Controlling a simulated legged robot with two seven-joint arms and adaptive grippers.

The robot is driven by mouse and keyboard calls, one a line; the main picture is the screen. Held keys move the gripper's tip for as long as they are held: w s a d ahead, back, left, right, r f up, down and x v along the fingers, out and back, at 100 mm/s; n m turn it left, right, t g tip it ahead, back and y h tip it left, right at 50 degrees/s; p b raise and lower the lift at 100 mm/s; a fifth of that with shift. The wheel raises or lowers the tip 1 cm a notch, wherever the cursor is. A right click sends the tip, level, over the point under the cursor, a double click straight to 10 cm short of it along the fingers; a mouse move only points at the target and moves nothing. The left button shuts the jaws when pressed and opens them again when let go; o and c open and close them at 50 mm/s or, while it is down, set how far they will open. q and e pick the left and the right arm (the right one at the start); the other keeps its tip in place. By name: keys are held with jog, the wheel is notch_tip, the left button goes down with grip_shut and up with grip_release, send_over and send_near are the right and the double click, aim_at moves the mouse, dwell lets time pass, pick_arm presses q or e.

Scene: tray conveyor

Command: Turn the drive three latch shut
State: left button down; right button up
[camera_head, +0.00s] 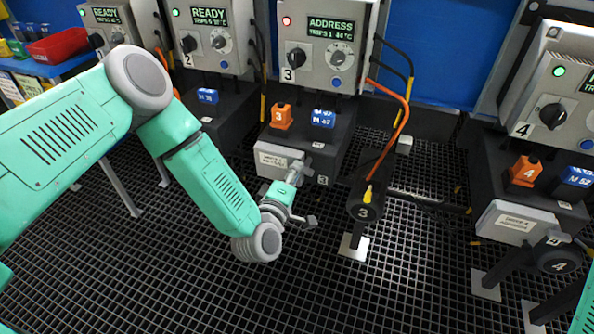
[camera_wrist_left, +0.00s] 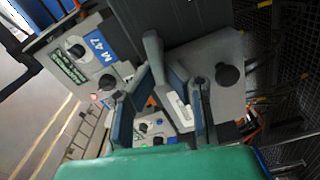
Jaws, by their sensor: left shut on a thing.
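The drive three unit (camera_head: 322,140) is a dark block with a grey front box (camera_head: 279,160) below panel 3. My left gripper (camera_head: 296,170) is at the right end of that grey box. In the wrist view, a grey lever-like handle (camera_wrist_left: 154,58) lies between the fingers of my left gripper (camera_wrist_left: 160,105), which is shut on it; I take it for the drive three latch. The contact is small and partly hidden in the head view, and the latch's exact angle is hard to read. My right gripper is out of sight.
Control panel 3 (camera_head: 325,45) shows a red light and ADDRESS. An orange block (camera_head: 281,117) and a blue block (camera_head: 323,118) sit on the unit. An orange cable runs to a black motor-like part (camera_head: 365,203) at right. Drive 4 (camera_head: 514,222) stands farther right. Open grating lies in front.

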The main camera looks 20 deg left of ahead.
pick_arm(q)
jog(key=shift+s+a+f+n, duration=0.15)
jog(key=shift+f+n, duration=0.25)
jog(key=shift+n, duration=0.7)
jog(key=shift+b, duration=0.3)
jog(key=c, duration=1.6)
grip_release()
jog(key=shift+a, duration=0.1)
jog(key=shift+s+a, duration=0.2)
jog(key=shift+s, duration=5.7)
